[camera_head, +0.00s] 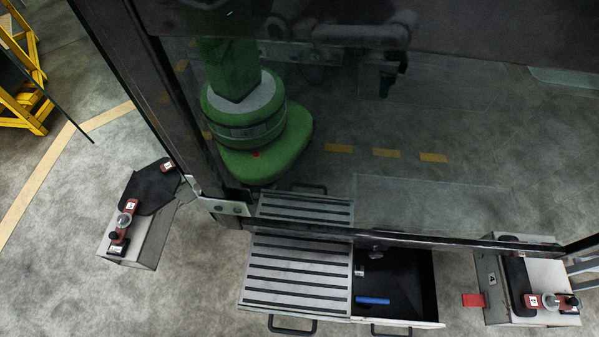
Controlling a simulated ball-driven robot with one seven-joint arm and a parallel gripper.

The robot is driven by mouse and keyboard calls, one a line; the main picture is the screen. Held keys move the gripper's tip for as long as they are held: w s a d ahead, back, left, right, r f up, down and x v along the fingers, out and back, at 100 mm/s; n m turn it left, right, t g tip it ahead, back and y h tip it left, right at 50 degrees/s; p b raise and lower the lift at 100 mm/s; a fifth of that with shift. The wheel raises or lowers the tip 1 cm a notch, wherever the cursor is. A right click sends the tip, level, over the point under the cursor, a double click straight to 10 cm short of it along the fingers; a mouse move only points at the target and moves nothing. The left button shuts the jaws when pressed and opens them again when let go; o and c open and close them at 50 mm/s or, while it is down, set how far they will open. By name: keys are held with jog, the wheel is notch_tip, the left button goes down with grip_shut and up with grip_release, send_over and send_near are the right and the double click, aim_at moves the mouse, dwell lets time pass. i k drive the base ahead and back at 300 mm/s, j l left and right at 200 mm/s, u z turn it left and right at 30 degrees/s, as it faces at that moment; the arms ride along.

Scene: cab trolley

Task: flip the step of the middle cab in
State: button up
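The step (298,271), a pale plate with dark grip strips, lies folded out flat at the foot of the cab, in the lower middle. A dark handle (292,326) sticks out at its front edge. The dark glass front (420,120) of the cab rises behind it and mirrors the step. My gripper itself is not in view. A dim green body and a dark arm end appear in the glass and look like my reflection. Whether the gripper is open cannot be read there.
An open dark bin (405,283) holding a blue item (372,300) adjoins the step's right side. Control boxes stand left (140,230) and right (530,290). A red piece (473,300) sits beside the right box. Yellow stairs (22,80) stand far left. Floor shows left of the step.

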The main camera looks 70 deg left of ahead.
aim_at(293, 276)
jog(key=k+u, duration=0.2)
jog(key=k, duration=0.35)
jog(key=k+j+u, duration=0.25)
jog(key=k, duration=0.3)
jog(key=k+j+u, duration=0.2)
jog(key=k, duration=0.4)
jog(key=i+j+z, duration=0.3)
jog(key=i+j, duration=0.2)
jog(key=j, duration=0.1)
